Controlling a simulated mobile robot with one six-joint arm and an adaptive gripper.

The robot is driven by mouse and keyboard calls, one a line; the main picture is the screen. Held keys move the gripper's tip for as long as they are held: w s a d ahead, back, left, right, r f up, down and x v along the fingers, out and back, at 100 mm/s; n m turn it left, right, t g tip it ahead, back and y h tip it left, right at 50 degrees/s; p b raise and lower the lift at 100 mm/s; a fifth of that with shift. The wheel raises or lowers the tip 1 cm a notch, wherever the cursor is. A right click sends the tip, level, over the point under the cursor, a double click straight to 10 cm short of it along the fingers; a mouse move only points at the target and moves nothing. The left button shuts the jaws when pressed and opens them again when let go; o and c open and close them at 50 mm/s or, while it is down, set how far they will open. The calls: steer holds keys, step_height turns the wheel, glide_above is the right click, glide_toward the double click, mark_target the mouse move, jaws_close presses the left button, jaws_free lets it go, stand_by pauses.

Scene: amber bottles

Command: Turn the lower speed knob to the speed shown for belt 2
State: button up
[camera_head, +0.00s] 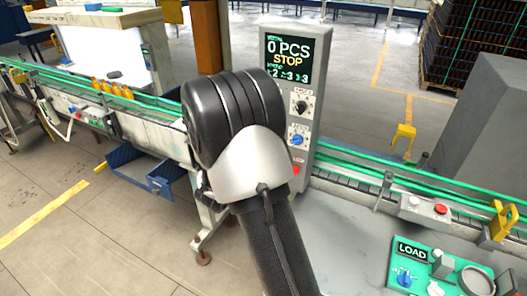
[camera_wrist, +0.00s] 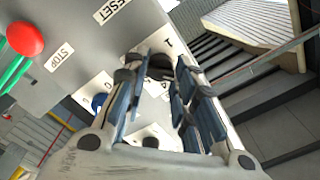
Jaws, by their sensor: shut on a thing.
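My gripper (camera_wrist: 160,78) is shut around a dark knob-like part (camera_wrist: 160,67) on a white plate marked 1 in the wrist view. The fingers hide most of it, so its pointer setting is unclear. In the head view my arm hides the gripper. There a grey panel carries a black knob (camera_head: 301,107) above a blue knob (camera_head: 297,140); I see no fingers on either. Its screen (camera_head: 288,60) reads 0 PCS and STOP; the small bottom row shows digits like 2, 3, 3, not clearly assigned to belts.
A red button (camera_wrist: 25,39) by a STOP label and a RESET label (camera_wrist: 110,10) are near the gripper. A blue part (camera_wrist: 98,102) is at its left. A conveyor (camera_head: 340,178) runs past the panel, and a green LOAD plate (camera_head: 440,262) lies at front right.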

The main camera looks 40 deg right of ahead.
steer(key=m+b, duration=0.3)
steer(key=b, duration=0.2)
steer(key=shift+f, duration=0.15)
stand_by(0.3)
steer(key=o, duration=1.1)
steer(key=shift+c, duration=0.2)
steer(key=v, duration=1.2)
steer(key=shift+w, duration=0.15)
